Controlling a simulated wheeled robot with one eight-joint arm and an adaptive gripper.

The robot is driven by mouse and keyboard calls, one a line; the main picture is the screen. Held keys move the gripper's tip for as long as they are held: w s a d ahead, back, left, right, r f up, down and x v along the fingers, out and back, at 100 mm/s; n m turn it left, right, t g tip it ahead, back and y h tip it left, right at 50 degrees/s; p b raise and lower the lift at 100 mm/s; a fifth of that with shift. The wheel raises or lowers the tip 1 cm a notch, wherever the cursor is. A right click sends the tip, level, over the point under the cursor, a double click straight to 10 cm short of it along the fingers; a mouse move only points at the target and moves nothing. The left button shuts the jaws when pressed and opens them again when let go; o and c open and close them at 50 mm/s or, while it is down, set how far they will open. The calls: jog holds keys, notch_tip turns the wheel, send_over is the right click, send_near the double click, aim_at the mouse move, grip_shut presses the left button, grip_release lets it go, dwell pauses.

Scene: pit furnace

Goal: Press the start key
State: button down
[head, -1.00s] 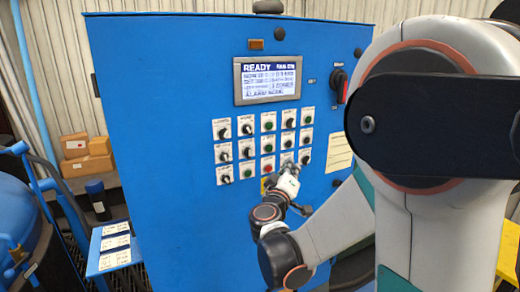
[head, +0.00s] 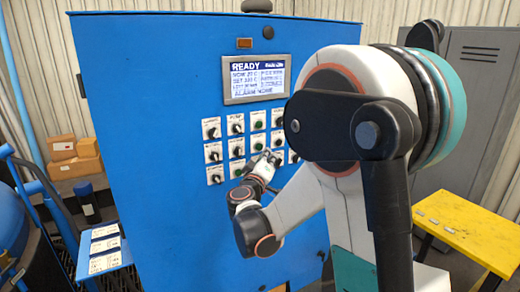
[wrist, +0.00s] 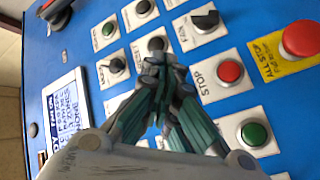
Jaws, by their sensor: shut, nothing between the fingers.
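The blue control panel (head: 170,110) carries rows of knobs and buttons below a display reading READY (head: 257,78). No start label is legible. A green button (head: 257,142) shows just above and left of my gripper (head: 271,157) in the head view. In the wrist view my gripper (wrist: 153,66) is shut and empty, its tips in front of the panel and covering part of the key rows. Contact cannot be told. A red STOP button (wrist: 229,72) lies right of the fingers. Another green button (wrist: 254,133) sits beside it, its label partly hidden.
A red ALL STOP mushroom button (wrist: 300,38) on a yellow plate is near the STOP button. A yellow table (head: 465,225) stands right, a blue shelf with cards (head: 104,262) left.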

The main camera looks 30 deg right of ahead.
jog(key=shift+w, duration=0.65)
jog(key=shift+w, duration=0.15)
dwell(0.9)
jog(key=shift+w, duration=0.25)
jog(key=shift+w+b, duration=0.35)
jog(key=shift+w, duration=0.05)
dwell(0.6)
dwell(0.4)
jog(key=shift+s, duration=0.85)
jog(key=shift+s, duration=0.1)
jog(key=s, duration=0.4)
jog(key=shift+s, duration=0.4)
